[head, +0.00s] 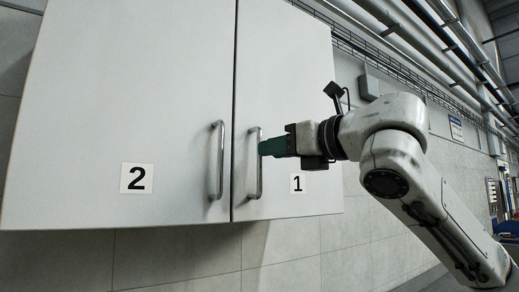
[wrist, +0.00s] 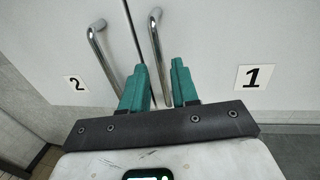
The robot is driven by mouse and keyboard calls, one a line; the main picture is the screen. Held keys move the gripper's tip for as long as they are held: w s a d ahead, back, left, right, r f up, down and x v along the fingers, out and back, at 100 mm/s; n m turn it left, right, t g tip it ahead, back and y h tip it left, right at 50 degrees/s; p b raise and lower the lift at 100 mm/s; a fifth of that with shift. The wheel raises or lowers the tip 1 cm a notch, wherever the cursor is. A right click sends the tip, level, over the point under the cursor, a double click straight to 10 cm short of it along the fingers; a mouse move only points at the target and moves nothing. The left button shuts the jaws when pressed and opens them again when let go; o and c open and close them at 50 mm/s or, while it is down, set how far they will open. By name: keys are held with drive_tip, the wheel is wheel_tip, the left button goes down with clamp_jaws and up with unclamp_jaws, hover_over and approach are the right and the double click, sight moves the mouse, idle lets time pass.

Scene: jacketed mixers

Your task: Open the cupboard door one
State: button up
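Cupboard door one (head: 290,80) is a light grey panel with a "1" label (head: 297,183), and it looks closed. Its upright metal bar handle (head: 252,185) is near its left edge. My gripper (head: 263,147) is at the handle's upper part, coming from the right. In the wrist view, the same handle (wrist: 155,30) runs down between the two green fingers of my gripper (wrist: 160,68). The fingers stand apart with a visible gap around the bar. Whether either finger touches the bar I cannot tell.
Cupboard door two (head: 130,80), with a "2" label (head: 137,178) and its own bar handle (head: 217,160), is closed just left of door one. Tiled wall (head: 190,255) lies below the cupboard. Pipes and a cable tray (head: 375,55) run along the upper right.

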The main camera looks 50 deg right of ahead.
drive_tip(key=w, duration=0.2)
drive_tip(key=w+p, duration=0.1)
drive_tip(key=w, duration=0.2)
drive_tip(key=shift+d, duration=0.2)
drive_tip(key=shift+c, duration=0.3)
clamp_jaws()
